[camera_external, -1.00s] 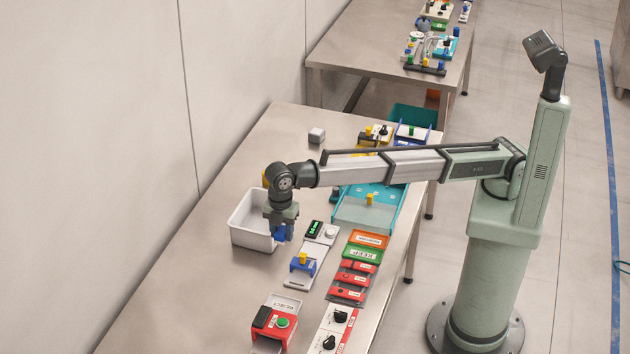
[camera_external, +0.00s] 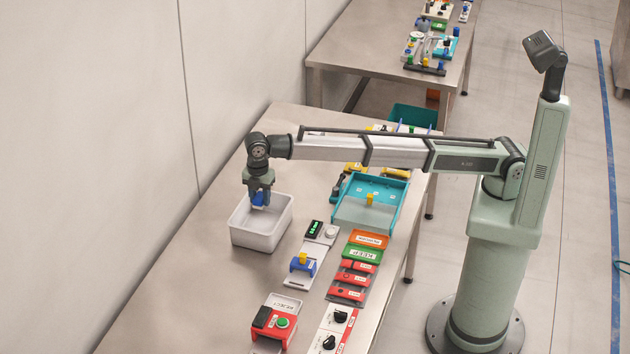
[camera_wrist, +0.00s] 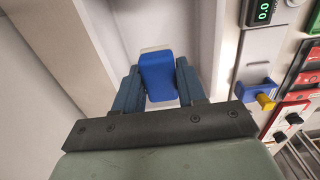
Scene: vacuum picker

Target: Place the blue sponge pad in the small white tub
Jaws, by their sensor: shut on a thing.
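The blue sponge pad (camera_wrist: 158,76) is held between the two fingers of my gripper (camera_wrist: 160,88) in the wrist view. In the external view my gripper (camera_external: 259,196) points down, and the blue pad (camera_external: 258,200) shows at its fingertips. The small white tub (camera_external: 259,240) stands on the metal table below it. My gripper is over the tub's far part, with the pad at about rim height or a little above; the exact height is hard to tell. The tub's pale inside fills the area behind the pad in the wrist view.
A scale-like device with a green display (camera_external: 314,229) and a blue-and-yellow fixture (camera_external: 302,265) stand right of the tub. A teal tray (camera_external: 350,215) is farther right. A red reject box (camera_external: 275,325) sits nearer. Bare table lies left of and in front of the tub.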

